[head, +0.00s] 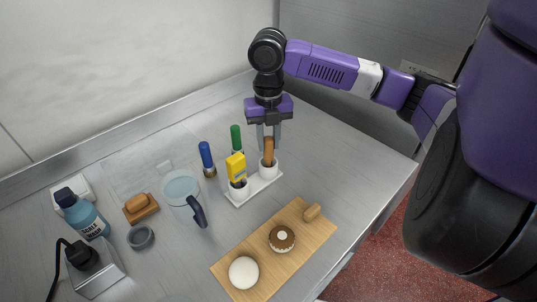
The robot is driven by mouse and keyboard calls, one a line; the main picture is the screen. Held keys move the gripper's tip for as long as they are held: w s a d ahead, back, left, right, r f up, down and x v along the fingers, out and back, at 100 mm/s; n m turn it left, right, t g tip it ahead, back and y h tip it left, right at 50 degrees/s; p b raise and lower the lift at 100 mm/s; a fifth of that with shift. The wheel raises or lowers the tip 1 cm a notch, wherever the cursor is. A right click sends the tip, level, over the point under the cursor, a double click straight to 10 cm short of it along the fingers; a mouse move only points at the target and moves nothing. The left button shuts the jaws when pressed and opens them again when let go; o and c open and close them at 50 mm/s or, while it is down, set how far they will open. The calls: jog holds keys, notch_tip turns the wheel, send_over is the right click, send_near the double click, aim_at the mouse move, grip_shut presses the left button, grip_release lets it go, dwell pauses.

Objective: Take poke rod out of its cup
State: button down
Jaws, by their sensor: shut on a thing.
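The poke rod (268,150), a brown upright stick, stands in a white round cup (268,170) at the right end of a white holder. My gripper (269,138) points straight down above the cup, and its fingers are shut on the upper part of the rod. The lower end of the rod is hidden inside the cup. A second cup (239,191) in the same holder carries a yellow-handled tool (236,167).
Blue (206,158) and green (236,137) bottles stand close behind the holder. A clear pitcher (183,192) is to the left. The counter right of the holder is clear.

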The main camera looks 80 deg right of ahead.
jog(key=shift+r, duration=0.15)
jog(key=shift+r+p, duration=0.75)
jog(key=shift+r, duration=0.15)
